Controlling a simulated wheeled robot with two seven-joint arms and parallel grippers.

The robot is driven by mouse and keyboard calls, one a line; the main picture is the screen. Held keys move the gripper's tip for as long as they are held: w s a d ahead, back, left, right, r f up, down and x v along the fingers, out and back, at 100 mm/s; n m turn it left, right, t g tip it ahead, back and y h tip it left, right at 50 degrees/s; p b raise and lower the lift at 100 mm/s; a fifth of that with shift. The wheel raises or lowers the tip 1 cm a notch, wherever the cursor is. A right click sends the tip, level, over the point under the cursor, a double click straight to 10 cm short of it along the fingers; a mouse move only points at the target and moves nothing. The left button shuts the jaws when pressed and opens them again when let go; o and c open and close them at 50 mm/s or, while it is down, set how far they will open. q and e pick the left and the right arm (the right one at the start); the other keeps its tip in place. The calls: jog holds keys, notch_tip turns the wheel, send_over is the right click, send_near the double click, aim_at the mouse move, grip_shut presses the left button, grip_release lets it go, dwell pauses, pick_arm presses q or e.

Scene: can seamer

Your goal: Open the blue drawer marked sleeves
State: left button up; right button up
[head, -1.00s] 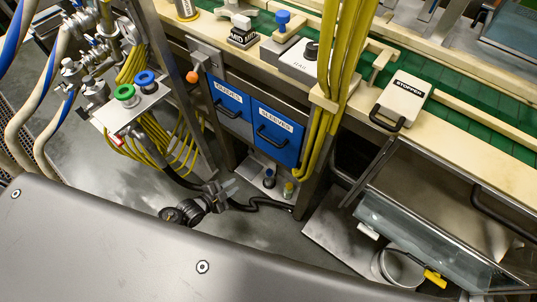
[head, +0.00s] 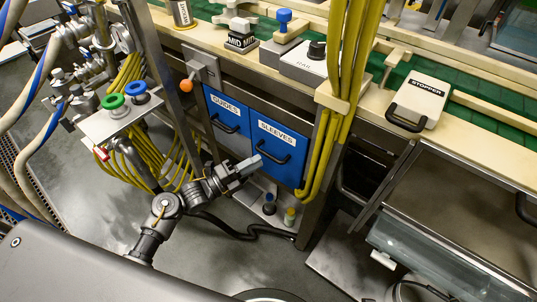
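The blue drawer marked SLEEVES (head: 290,168) is under the bench, right of centre in the head view. Its front is flush with the blue drawer marked GUIDES (head: 226,104) on its left, and it looks closed. It has a white label and a dark bar handle (head: 274,155). My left gripper (head: 257,162) is in front of the lower left part of the SLEEVES drawer, just left of and below the handle. It appears apart from the handle, though the depth is hard to judge. The spread of its fingers is unclear. My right gripper is not in view.
Yellow cables (head: 335,110) and a steel post run close to the drawer's right side. An orange-knobbed lever (head: 187,85) and a valve panel (head: 110,124) with green and blue knobs stand to the left. The grey floor in front is open.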

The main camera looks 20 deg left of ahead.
aim_at(268, 154)
pick_arm(q)
jog(key=shift+x, duration=2.7)
jog(key=shift+f, duration=0.1)
grip_shut()
